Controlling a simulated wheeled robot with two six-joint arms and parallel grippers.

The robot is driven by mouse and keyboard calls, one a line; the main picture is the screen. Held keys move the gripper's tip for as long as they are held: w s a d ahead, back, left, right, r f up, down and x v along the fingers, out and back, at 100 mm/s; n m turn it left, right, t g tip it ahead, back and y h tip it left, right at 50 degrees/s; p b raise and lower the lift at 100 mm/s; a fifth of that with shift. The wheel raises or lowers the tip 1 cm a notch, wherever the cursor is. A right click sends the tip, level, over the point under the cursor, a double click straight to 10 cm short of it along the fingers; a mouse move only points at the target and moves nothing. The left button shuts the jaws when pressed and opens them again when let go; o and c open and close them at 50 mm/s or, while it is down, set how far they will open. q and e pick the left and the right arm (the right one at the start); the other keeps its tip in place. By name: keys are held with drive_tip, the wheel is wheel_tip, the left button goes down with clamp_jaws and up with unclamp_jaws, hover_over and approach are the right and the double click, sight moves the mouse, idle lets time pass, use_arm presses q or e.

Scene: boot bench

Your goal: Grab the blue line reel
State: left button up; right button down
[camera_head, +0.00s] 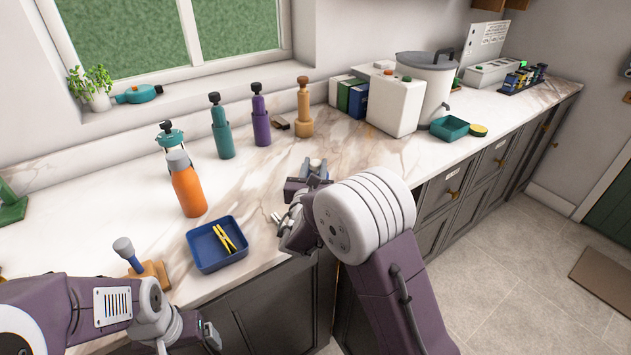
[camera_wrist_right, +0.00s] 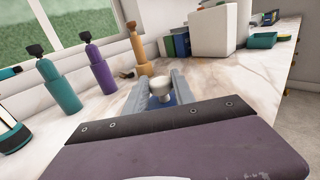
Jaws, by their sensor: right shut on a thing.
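The blue line reel shows in the right wrist view as a pale round knob (camera_wrist_right: 160,85) with a bit of blue beneath it, between my right gripper's fingers (camera_wrist_right: 160,92). My right gripper (camera_head: 313,170) is shut on it, low over the marble counter. In the head view the pale knob (camera_head: 316,163) shows at the fingertips, and most of the reel is hidden by the gripper. I cannot tell whether the reel touches the counter. My left gripper (camera_head: 212,336) is at the lower left by the counter's front edge, too unclear to tell open from shut.
A blue tray (camera_head: 204,263) with a yellow clip stands left of my right gripper. An orange bottle (camera_head: 187,190) and teal (camera_head: 222,135), purple (camera_head: 261,125) and tan (camera_head: 304,112) bottles stand behind. A white box (camera_head: 396,105) stands at back right. Bare marble lies between.

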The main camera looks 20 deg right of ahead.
wheel_tip(320, 180, up, 4)
drive_tip(key=shift+r+p, duration=0.1)
drive_tip(key=shift+p, duration=0.2)
drive_tip(key=s+d+r, duration=0.6)
drive_tip(key=s+d, duration=0.1)
drive_tip(key=s, duration=0.2)
drive_tip(key=shift+s+r, duration=0.25)
drive_tip(key=shift+r, duration=0.15)
